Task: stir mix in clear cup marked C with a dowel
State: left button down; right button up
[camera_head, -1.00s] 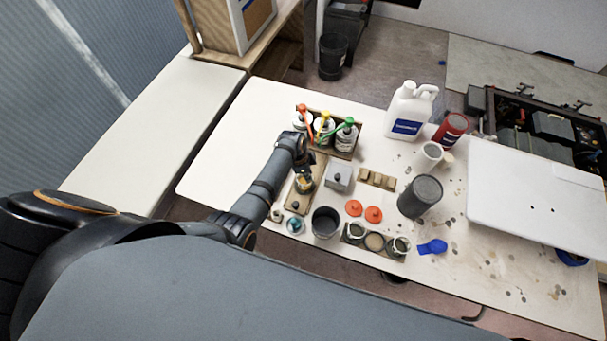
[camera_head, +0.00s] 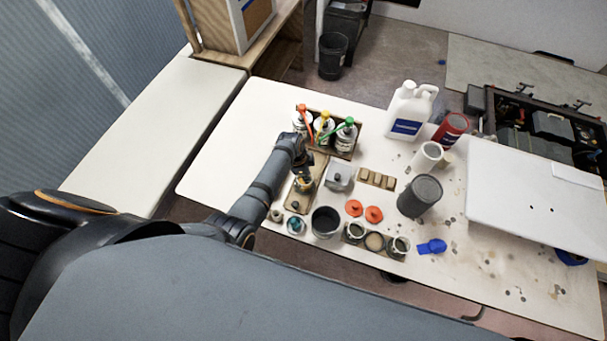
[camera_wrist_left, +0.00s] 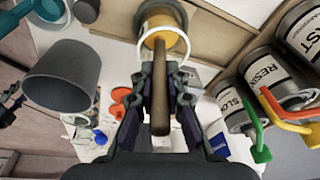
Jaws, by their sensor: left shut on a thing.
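My left gripper (camera_head: 303,166) is over the wooden board, with its fingers partly hidden by the wrist in the head view. In the left wrist view the gripper (camera_wrist_left: 160,100) is shut on a brown wooden dowel (camera_wrist_left: 160,112). The dowel's far end reaches over the mouth of a small cup (camera_wrist_left: 148,42) with an amber band. Whether it touches the mix or the wall I cannot tell. That cup (camera_head: 304,187) stands on the board in the head view. Its marking is not readable. My right gripper is out of view.
Bottles with red, yellow and green spouts (camera_head: 324,130) stand in a wooden rack just behind the gripper. A grey lidded box (camera_head: 338,178) is close on the right. A dark grey cup (camera_head: 325,222) and a tray of small pots (camera_head: 375,243) stand in front.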

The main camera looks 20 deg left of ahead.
pick_arm(q)
jog(key=shift+a+f, duration=0.1)
jog(key=shift+a, duration=0.2)
jog(key=shift+w+a, duration=0.1)
jog(key=shift+a, duration=0.05)
jog(key=shift+d+v, duration=0.15)
jog(key=shift+v, duration=1.15)
jog(key=shift+d+v, duration=0.15)
jog(key=shift+v, duration=1.2)
jog(key=shift+d+v, duration=0.2)
jog(key=shift+v, duration=1.1)
jog(key=shift+w, duration=0.1)
jog(key=shift+w+d+v, duration=0.15)
jog(key=shift+d+v, duration=0.05)
jog(key=shift+v, duration=0.85)
jog(key=shift+w+d+v, duration=0.15)
jog(key=shift+v, duration=0.9)
